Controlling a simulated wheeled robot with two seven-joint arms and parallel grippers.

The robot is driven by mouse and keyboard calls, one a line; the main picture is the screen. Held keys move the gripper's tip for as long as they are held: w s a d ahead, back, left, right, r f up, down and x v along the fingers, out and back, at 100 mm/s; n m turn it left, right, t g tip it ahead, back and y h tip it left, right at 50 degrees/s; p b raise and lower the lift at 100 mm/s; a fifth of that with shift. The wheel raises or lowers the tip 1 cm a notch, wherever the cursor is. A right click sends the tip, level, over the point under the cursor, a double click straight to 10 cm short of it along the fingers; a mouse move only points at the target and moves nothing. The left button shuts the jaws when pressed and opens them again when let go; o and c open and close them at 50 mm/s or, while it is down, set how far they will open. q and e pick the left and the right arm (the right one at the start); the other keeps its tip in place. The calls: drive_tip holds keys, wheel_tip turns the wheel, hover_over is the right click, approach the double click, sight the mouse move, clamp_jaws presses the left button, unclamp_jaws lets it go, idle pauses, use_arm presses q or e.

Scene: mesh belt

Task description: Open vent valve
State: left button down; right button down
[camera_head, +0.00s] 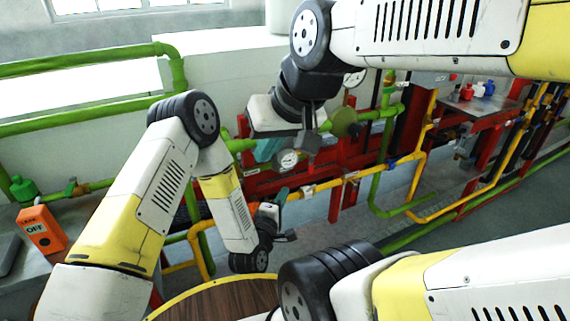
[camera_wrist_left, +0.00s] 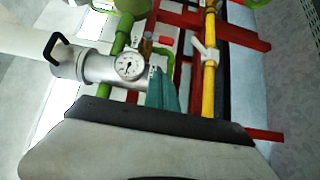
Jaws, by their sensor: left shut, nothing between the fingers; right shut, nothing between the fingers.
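No label that I can read marks the vent valve, so I cannot tell which fitting it is. A yellow pipe (camera_head: 352,176) carries a white fitting (camera_head: 308,191). In the left wrist view a white lever handle (camera_wrist_left: 205,49) sits on the yellow pipe (camera_wrist_left: 209,80). A round gauge (camera_wrist_left: 129,66) stands left of it on a silver fitting; a gauge (camera_head: 288,160) also shows in the head view. My left gripper (camera_head: 288,236) is shut and empty, low in front of the pipes. My right gripper (camera_head: 308,135) is shut and empty, higher, by the gauge.
Red frames (camera_head: 480,135) and green pipes (camera_head: 375,190) fill the space behind the grippers. A round wooden top (camera_head: 225,300) lies at the bottom. A black handle (camera_wrist_left: 57,48) sticks out of the silver fitting.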

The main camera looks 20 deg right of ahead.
sight(311, 165)
use_arm(q)
drive_tip(key=s+d+x, duration=0.1)
drive_tip(key=d+x, duration=0.1)
drive_tip(key=x, duration=1)
drive_tip(key=shift+d, duration=0.25)
drive_tip(key=shift+s, duration=0.1)
